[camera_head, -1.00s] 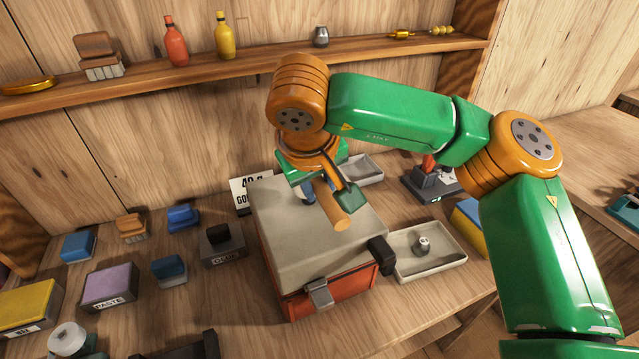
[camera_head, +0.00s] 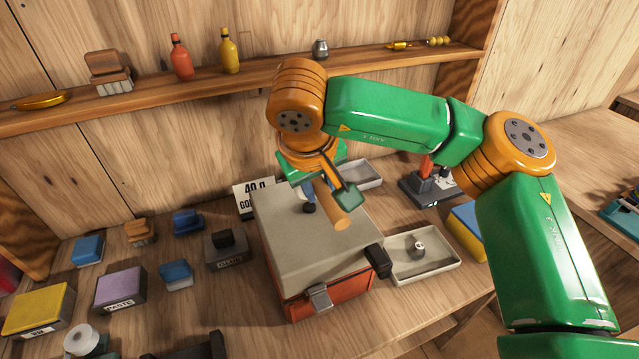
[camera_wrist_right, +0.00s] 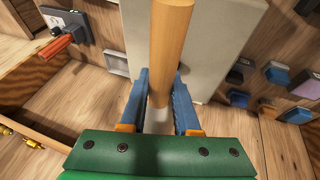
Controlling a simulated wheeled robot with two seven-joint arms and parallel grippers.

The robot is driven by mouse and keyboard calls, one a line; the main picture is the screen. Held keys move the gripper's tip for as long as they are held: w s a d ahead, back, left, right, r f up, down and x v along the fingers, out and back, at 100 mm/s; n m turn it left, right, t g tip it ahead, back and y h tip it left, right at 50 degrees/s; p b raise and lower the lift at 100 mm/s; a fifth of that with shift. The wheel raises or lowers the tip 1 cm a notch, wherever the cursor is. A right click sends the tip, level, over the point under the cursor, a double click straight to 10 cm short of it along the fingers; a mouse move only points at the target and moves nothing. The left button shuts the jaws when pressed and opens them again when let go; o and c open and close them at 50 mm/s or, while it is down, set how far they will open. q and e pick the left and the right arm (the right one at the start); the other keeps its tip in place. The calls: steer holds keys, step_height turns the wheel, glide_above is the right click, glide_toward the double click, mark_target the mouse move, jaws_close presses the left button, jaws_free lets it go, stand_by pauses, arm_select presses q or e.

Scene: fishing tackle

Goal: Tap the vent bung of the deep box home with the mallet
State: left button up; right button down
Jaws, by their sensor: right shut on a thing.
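The deep box (camera_head: 330,290) is red with a grey lid (camera_head: 290,245), a metal front latch and a black fitting (camera_head: 377,261) at its right side. My right gripper (camera_wrist_right: 160,103) has blue fingers shut on a light wooden cylinder, part of the mallet (camera_wrist_right: 170,45). In the head view the mallet's wooden end (camera_head: 338,214) shows above the lid, angled down toward the front. I cannot tell whether it touches the lid. My wrist and forearm hide part of the lid's back. My left gripper is not in view.
A pale tray (camera_head: 425,256) with a small metal piece stands right of the box, another tray (camera_head: 362,175) behind it. Labelled blocks and brushes lie to the left. A shelf (camera_head: 200,80) with bottles runs along the back wall.

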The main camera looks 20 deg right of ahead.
mark_target(319, 179)
arm_select(q)
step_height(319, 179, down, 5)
steer(key=b, duration=0.4)
arm_select(e)
step_height(319, 179, down, 6)
steer(key=shift+f, duration=0.15)
steer(key=shift+s+r+p, duration=0.2)
steer(key=shift+r+p, duration=0.3)
steer(key=shift+r, duration=0.2)
steer(key=r+p, duration=0.4)
steer(key=shift+w+r, duration=0.1)
steer(key=shift+w, duration=0.3)
steer(key=shift+s, duration=0.25)
step_height(319, 179, up, 4)
steer(key=p, duration=0.4)
steer(key=shift+w, duration=0.15)
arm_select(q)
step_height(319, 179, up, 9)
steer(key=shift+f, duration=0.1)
arm_select(e)
steer(key=shift+f, duration=0.25)
